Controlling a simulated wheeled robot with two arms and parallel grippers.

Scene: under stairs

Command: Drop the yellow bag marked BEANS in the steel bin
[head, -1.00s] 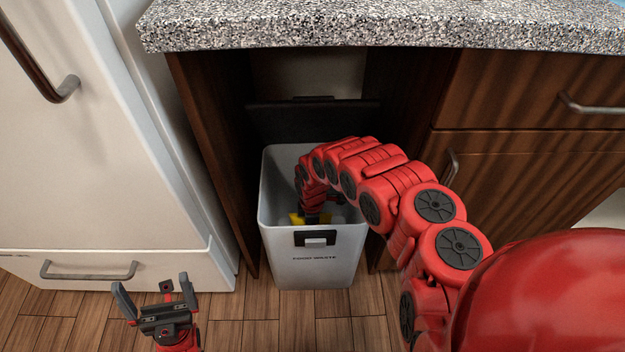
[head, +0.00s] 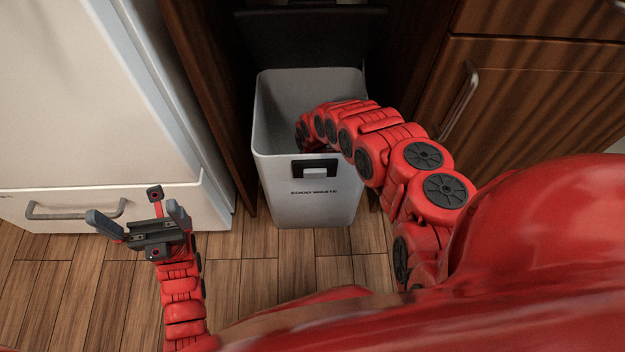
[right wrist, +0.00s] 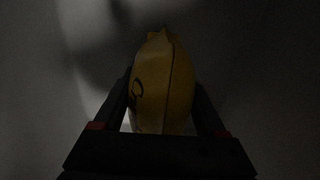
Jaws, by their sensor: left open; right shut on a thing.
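The bin (head: 315,209) is light grey, stands open on the floor under the stairs-side cabinet and reads FOOD WASTE on its front. My right arm reaches over its rim and down inside, so the right gripper is hidden in the head view. In the dim right wrist view, my right gripper (right wrist: 163,92) is shut on a yellow bag (right wrist: 163,72). My left gripper (head: 133,210) is open and empty, left of the bin.
A black lid (head: 310,32) stands raised behind the bin. A white appliance (head: 90,110) is at the left, with a handled drawer below. Dark wooden cabinets (head: 530,110) with a handle flank the bin at the right. The wooden floor (head: 270,280) in front is clear.

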